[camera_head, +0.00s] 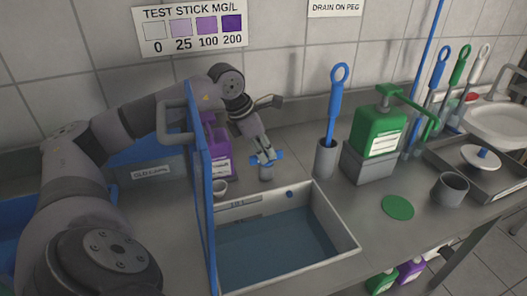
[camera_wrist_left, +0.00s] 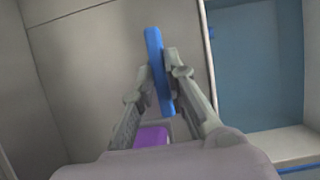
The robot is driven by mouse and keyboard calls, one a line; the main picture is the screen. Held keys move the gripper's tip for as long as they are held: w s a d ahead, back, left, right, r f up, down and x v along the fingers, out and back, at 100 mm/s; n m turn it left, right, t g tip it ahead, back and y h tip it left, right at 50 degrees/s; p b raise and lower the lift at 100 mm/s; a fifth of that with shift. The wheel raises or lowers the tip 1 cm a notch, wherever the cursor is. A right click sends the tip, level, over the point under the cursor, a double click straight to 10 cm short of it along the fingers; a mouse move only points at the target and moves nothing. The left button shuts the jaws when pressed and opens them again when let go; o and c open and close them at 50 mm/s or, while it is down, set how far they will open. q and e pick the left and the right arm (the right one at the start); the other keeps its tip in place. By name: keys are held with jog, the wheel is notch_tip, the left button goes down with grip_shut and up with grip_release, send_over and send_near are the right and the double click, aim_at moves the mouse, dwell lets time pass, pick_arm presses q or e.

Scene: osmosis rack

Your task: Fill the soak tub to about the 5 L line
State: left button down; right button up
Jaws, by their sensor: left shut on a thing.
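The soak tub (camera_head: 336,214) is a pale open tub on the counter, with blue-tinted water (camera_head: 275,250) in it. Small markings show on its inner back wall but are too small to read. Its water (camera_wrist_left: 262,65) also fills the upper right of the left wrist view. Behind the tub stands a short grey fitting with a blue tap handle (camera_head: 279,155). My left gripper (camera_head: 263,152) is shut on this handle; in the left wrist view the blue bar (camera_wrist_left: 156,55) sits between the fingertips (camera_wrist_left: 163,75). My right gripper is not in view.
A tall blue panel (camera_head: 203,205) stands along the tub's left side, near my left arm. A purple bottle (camera_head: 217,150) is behind it. A grey holder (camera_head: 325,158) with a blue brush and a green pump bottle (camera_head: 378,132) stand right of the tub. A green disc (camera_head: 398,207) lies flat on the counter.

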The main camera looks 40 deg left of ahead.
pick_arm(q)
jog(key=shift+d+f, duration=0.1)
jog(key=shift+f, duration=0.1)
jog(key=c, duration=1.6)
grip_release()
jog(key=v, duration=1.2)
jog(key=shift+w, duration=0.2)
